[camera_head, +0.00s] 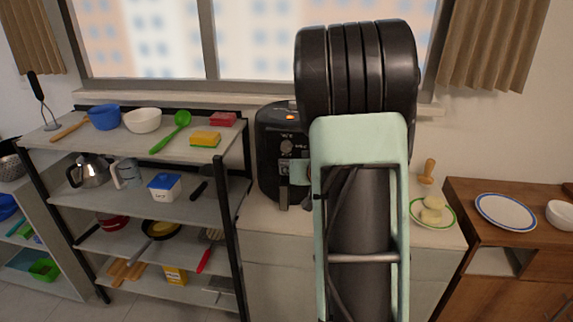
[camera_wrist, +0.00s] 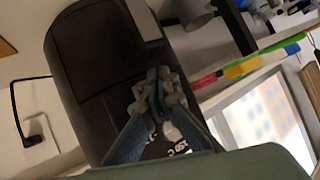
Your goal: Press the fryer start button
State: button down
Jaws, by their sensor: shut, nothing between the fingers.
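The black fryer (camera_head: 268,145) stands on the counter right of the shelf rack. An orange light (camera_head: 290,117) glows near its top, with knobs and white markings on the front panel below. My arm covers its right side. My gripper is at the fryer's front, mostly hidden by my arm in the head view. In the wrist view, my gripper (camera_wrist: 158,84) is shut and empty, its fingertips in front of the dark fryer (camera_wrist: 95,65). White panel markings (camera_wrist: 176,147) show behind the fingers. I cannot tell whether the fingertips touch the panel, nor make out the start button there.
The shelf rack (camera_head: 190,151) on the left holds bowls, a green spoon, sponges and pans. A green-rimmed plate (camera_head: 446,222) with pale food is on the counter to the right. A wooden cabinet (camera_head: 520,237) carries a blue-rimmed plate (camera_head: 506,211). A plug and cord (camera_wrist: 38,138) are by the wall.

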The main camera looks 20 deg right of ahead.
jog(key=shift+s+a, duration=0.75)
jog(key=shift+s, duration=0.3)
jog(key=shift+s+a, duration=0.7)
jog(key=shift+s, duration=0.3)
